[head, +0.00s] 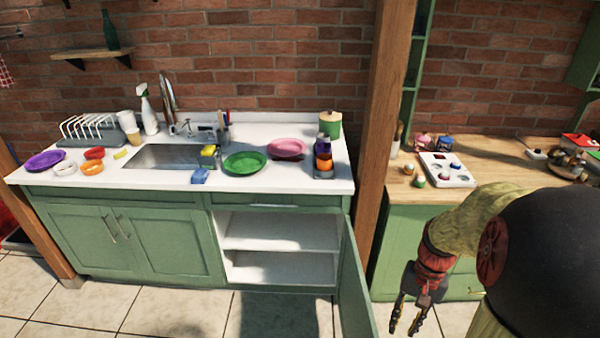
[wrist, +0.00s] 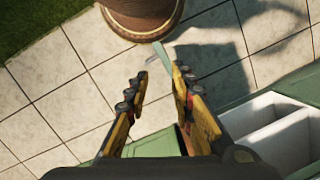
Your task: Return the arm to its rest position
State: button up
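My gripper (head: 404,326) hangs low at the lower right of the head view, fingers pointing down, in front of the wooden-topped counter and to the right of the open cabinet door (head: 355,285). In the wrist view my gripper (wrist: 157,78) has its two fingers apart with nothing held between them. My arm is bent, and its large dark joint fills the right of the head view.
The sink counter (head: 320,184) holds plates, bowls and a rack. The open cabinet (head: 280,252) has empty white shelves. A wooden post (head: 381,110) separates the counters. A brown pot (wrist: 142,14) stands on the tiled floor (wrist: 50,80), which has free room.

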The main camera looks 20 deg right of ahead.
jog(key=w+a+r+n+t+h, duration=0.2)
jog(key=a+r+n+t, duration=0.4)
jog(key=a+r, duration=1.3)
jog(key=a+n, duration=0.2)
jog(key=n, duration=0.1)
jog(key=shift+w+a+n+t+p, duration=0.2)
jog(key=shift+a+n+t+p, duration=0.1)
jog(key=shift+a+n, duration=0.1)
